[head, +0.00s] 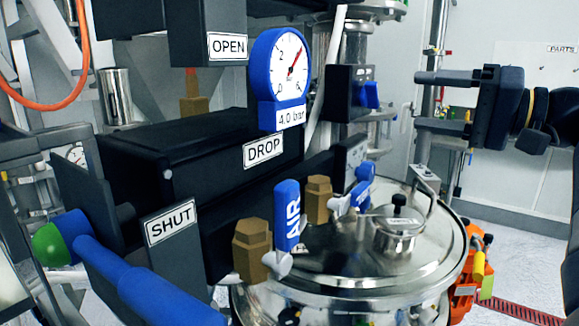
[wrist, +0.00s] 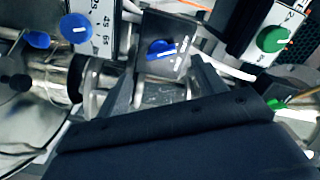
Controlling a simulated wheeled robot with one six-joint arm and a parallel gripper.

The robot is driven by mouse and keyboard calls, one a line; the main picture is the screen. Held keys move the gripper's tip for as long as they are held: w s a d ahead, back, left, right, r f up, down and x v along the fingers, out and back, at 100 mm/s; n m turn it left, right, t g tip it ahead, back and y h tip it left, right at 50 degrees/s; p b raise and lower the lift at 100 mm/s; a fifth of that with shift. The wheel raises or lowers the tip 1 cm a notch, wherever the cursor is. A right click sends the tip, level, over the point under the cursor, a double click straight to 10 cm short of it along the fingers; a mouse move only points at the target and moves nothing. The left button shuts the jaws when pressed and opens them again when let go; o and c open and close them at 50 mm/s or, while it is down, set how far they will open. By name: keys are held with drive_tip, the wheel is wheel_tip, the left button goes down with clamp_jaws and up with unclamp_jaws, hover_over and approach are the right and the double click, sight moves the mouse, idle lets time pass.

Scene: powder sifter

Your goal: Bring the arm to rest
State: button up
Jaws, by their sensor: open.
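My gripper (head: 424,101) is at the right in the head view, with its two dark fingers pointing left and a clear gap between them. It hangs in free air to the right of the pressure gauge and above the right side of the steel vessel lid (head: 350,275). In the wrist view my gripper (wrist: 162,82) shows its two fingers spread apart. Nothing is held between them. A dark panel with a blue knob (wrist: 160,48) shows beyond the fingertips; how far off it is I cannot tell.
A blue pressure gauge (head: 281,78), a black housing labelled DROP (head: 190,160) and a blue AIR handle (head: 287,215) crowd the left and middle. A control box with a green knob (wrist: 271,39) is at the wrist view's upper right. Open floor (head: 530,255) lies at the right.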

drive_tip(key=x, duration=0.7)
drive_tip(key=shift+w+a+r+m+p, duration=0.15)
drive_tip(key=shift+a+r+m+p, duration=0.15)
drive_tip(key=shift+p, duration=0.5)
drive_tip(key=shift+d+m+p, duration=0.2)
drive_tip(key=shift+m+p, duration=0.65)
drive_tip(key=shift+m, duration=0.15)
drive_tip(key=m+p, duration=0.3)
drive_tip(key=shift+r+m, duration=0.1)
drive_tip(key=shift+m, duration=0.3)
drive_tip(key=m+p, duration=0.6)
drive_tip(key=b, duration=0.2)
approach(378, 92)
drive_tip(key=shift+w+f, duration=0.1)
drive_tip(key=shift+f, duration=0.15)
